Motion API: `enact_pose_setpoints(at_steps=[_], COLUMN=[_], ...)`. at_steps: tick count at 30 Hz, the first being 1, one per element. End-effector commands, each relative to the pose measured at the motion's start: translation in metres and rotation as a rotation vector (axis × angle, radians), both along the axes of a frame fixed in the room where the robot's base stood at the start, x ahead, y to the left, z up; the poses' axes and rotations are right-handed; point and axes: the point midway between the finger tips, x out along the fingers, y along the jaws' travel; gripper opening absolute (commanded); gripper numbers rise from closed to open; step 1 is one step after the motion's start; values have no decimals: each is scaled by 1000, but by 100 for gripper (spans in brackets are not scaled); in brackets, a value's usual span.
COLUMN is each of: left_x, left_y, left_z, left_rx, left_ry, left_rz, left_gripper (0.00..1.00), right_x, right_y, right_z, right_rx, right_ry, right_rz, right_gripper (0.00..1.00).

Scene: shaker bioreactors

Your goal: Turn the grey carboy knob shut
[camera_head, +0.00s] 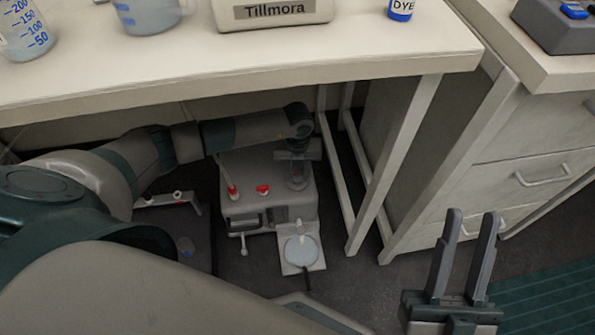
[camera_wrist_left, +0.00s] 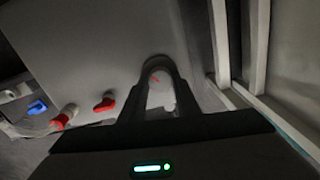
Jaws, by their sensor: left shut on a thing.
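The grey boxy carboy unit (camera_head: 272,206) stands on the floor under the bench. My left arm reaches in under the bench, and its gripper (camera_head: 299,172) points down over the unit's right rear part. In the left wrist view, the left gripper (camera_wrist_left: 159,72) is shut on a pale grey knob (camera_wrist_left: 160,95) with a red mark on it. The knob sits between the two dark fingers, which hide its sides. The knob's base is hard to make out. My right gripper (camera_head: 472,214) is open and empty, at the lower right in the head view.
A small plate with a round pale disc (camera_head: 301,250) is in front. Bench legs (camera_head: 395,165) and a drawer cabinet (camera_head: 500,165) stand right. The bench top (camera_head: 250,75) overhangs the arm.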

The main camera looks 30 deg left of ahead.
Motion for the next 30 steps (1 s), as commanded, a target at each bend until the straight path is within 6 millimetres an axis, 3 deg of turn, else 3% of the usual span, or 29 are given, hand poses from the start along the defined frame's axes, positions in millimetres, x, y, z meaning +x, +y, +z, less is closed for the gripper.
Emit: enact_pose_setpoints(at_steps=[18, 30], left_x=[0, 0], left_y=[0, 0], left_z=[0, 0], left_rx=[-1, 1], left_ry=[1, 0], left_rz=[-535, -660], left_gripper=[7, 7], right_x=[-2, -2], right_y=[9, 10], right_z=[-17, -18], right_rx=[-29, -25], right_ry=[89, 100], right_rz=[23, 19], right_gripper=[31, 31])
